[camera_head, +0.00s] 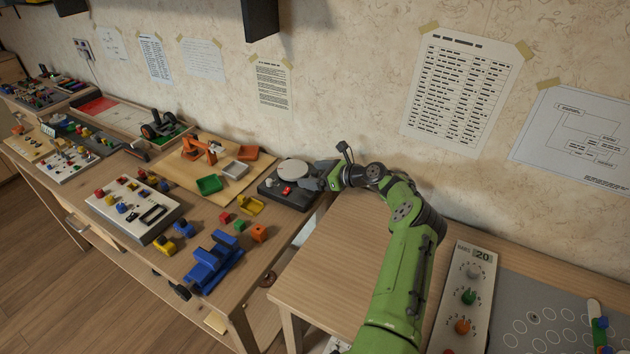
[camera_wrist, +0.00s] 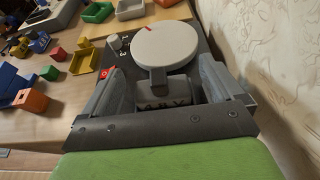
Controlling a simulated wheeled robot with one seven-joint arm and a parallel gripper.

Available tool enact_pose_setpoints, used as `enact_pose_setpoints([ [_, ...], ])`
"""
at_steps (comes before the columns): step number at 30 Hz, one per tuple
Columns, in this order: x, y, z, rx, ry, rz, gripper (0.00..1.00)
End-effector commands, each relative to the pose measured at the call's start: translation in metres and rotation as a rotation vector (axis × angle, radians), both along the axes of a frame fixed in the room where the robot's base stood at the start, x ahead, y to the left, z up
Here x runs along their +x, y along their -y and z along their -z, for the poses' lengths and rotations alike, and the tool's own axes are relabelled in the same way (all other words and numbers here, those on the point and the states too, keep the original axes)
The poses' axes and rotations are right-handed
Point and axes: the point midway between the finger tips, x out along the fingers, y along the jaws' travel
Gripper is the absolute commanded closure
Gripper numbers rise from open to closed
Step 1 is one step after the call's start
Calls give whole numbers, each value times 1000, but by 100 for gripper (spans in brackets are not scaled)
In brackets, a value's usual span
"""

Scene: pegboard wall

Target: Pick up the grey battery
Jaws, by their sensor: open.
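The grey battery (camera_wrist: 166,98), with dark "4.5V" lettering, shows in the wrist view between the two fingers of my gripper (camera_wrist: 161,80). The fingers are open, with a visible gap on both sides of the battery. The battery's lower part is hidden by my gripper's body. It is at the near end of a dark device with a round pale disc (camera_wrist: 165,45). In the head view, my gripper (camera_head: 316,179) is at the right end of this dark device (camera_head: 283,199); I cannot make out the battery there.
A red switch (camera_head: 287,190) sits on the device near my left finger. Green (camera_head: 209,185) and orange (camera_head: 248,153) trays lie left of it. Loose blocks and a blue part (camera_head: 214,264) are nearer the front. The patterned wall rises close behind; the wooden top (camera_head: 335,245) at right is mostly clear.

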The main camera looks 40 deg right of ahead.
Motion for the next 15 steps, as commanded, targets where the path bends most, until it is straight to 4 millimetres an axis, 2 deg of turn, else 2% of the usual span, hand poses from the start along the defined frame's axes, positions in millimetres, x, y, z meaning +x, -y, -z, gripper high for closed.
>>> enact_pose_setpoints([
  [1, 0, 0, 0, 0, 0, 0, 11],
  [2, 0, 0, 0, 0, 0, -1, 16],
  [11, 0, 0, 0, 0, 0, -1, 62],
  [12, 0, 0, -1, 0, 1, -1, 65],
  [15, 0, 0, -1, 0, 1, -1, 65],
])
